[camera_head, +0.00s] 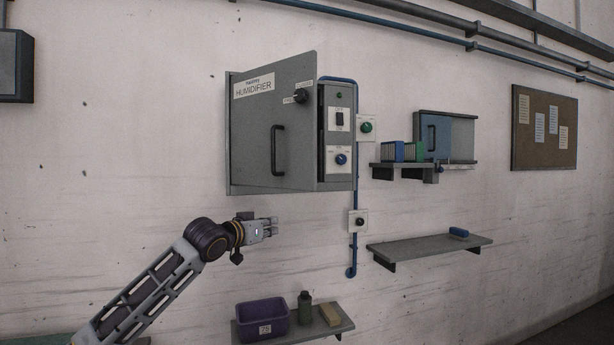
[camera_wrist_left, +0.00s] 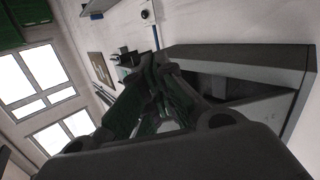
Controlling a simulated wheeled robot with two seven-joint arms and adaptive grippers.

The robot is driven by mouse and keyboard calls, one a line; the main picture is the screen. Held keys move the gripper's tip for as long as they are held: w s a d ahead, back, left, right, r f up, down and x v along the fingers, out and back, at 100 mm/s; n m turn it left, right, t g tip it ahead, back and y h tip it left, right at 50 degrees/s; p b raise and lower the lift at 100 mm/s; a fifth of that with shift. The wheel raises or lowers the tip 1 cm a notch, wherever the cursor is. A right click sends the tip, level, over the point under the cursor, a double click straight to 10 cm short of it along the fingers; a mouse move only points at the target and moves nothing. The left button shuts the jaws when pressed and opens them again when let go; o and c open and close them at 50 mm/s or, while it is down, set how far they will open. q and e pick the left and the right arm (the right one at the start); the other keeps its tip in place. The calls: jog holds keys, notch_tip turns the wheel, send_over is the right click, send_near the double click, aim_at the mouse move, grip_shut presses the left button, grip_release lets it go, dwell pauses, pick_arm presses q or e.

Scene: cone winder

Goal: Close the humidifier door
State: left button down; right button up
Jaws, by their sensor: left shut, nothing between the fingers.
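The grey humidifier door (camera_head: 255,135), with a label, a dark knob and a black handle (camera_head: 278,150), is on the wall-mounted humidifier in the head view. It stands partly open, its right edge swung out from the cabinet beside the control panel (camera_head: 338,130). My left gripper (camera_head: 272,227) is shut and empty, below the door's lower edge and apart from it. In the left wrist view, the gripper fingers (camera_wrist_left: 155,75) are at the centre, and a grey box-like form (camera_wrist_left: 245,55), apparently the humidifier, is at right. My right gripper is not in view.
A blue pipe (camera_head: 354,240) with small control boxes runs down right of the humidifier. A lower shelf (camera_head: 325,325) holds a purple bin (camera_head: 262,318), a dark bottle (camera_head: 305,308) and a tan block. More shelves (camera_head: 430,247) are at right.

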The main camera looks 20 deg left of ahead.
pick_arm(q)
jog(key=m+h, duration=0.1)
send_near(313, 174)
jog(key=a+f, duration=0.6)
jog(key=s+d+r+m+h, duration=0.1)
jog(key=s+d+r, duration=0.2)
jog(key=s+r, duration=0.2)
jog(key=shift+s+m+t+p, duration=0.3)
jog(key=shift+s+p, duration=0.05)
jog(key=shift+s, duration=0.3)
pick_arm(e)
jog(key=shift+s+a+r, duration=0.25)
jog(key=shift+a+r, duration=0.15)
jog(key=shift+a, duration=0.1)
pick_arm(q)
jog(key=shift+w+d+r, duration=0.1)
jog(key=shift+w, duration=0.05)
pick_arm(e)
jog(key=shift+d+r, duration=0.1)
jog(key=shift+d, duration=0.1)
pick_arm(q)
jog(key=p+x, duration=0.4)
jog(key=x, duration=0.8)
jog(key=shift+w+d, duration=0.3)
jog(key=shift+w, duration=0.45)
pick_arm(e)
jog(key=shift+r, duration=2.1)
